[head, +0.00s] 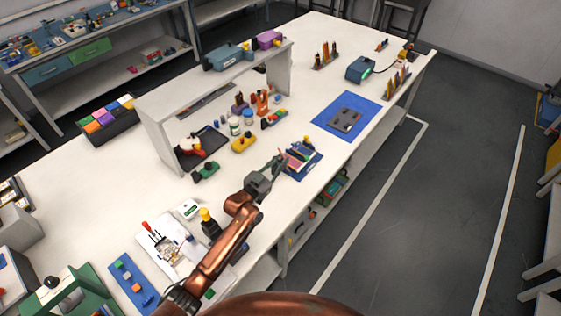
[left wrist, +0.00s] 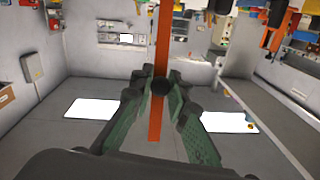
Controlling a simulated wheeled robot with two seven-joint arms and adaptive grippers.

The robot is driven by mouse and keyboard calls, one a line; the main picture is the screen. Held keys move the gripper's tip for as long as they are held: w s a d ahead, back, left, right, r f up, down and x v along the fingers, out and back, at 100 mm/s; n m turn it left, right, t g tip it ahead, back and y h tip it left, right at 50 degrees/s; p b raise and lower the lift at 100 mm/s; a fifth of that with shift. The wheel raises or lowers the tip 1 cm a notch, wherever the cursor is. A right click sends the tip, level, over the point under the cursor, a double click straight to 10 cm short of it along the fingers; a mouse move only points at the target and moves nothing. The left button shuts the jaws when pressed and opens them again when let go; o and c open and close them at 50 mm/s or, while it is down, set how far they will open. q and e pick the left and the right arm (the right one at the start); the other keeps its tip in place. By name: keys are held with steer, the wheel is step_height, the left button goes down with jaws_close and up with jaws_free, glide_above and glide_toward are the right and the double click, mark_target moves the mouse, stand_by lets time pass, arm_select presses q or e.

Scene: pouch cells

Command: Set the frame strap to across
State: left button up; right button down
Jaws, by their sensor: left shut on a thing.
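The frame (head: 301,160) is a small blue-based holder with coloured upright pieces near the front edge of the white table in the head view. My left gripper (head: 276,164) is at its left side. In the left wrist view, the strap (left wrist: 163,40) is a long orange-red bar running up and down the picture. A round black knob (left wrist: 160,86) sits on it. My left gripper's green fingers (left wrist: 160,79) are shut on the knob from both sides. The strap's ends and how it lies on the frame are too small to tell in the head view. My right gripper is not in view.
A blue mat (head: 329,106) with a grey plate (head: 345,119) lies beyond the frame. A yellow item (head: 243,143) and a green item (head: 206,171) lie to the left. A white shelf (head: 155,145) stands behind them. Bare white table lies between the frame and mat.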

arm_select(q)
jaws_close()
steer(key=shift+r+p, duration=0.2)
steer(key=shift+p, duration=0.15)
steer(key=w+g+p, duration=0.1)
steer(key=p, duration=0.1)
steer(key=w+d+r+g+y+p, duration=0.1)
steer(key=p, duration=0.2)
steer(key=w+d+g+y+p, duration=0.1)
steer(key=p, duration=0.2)
steer(key=shift+w+d+r, duration=0.2)
steer(key=shift+r, duration=0.1)
steer(key=shift+w+d+f+g+y+p, duration=0.25)
steer(key=shift+w+d+g+y, duration=0.25)
steer(key=shift+w+g, duration=0.2)
steer(key=shift+w+d+f+g+y+p, duration=0.25)
steer(key=shift+w+d+g+y, duration=0.2)
steer(key=shift+w+g, duration=0.25)
steer(key=o, duration=0.9)
jaws_free()
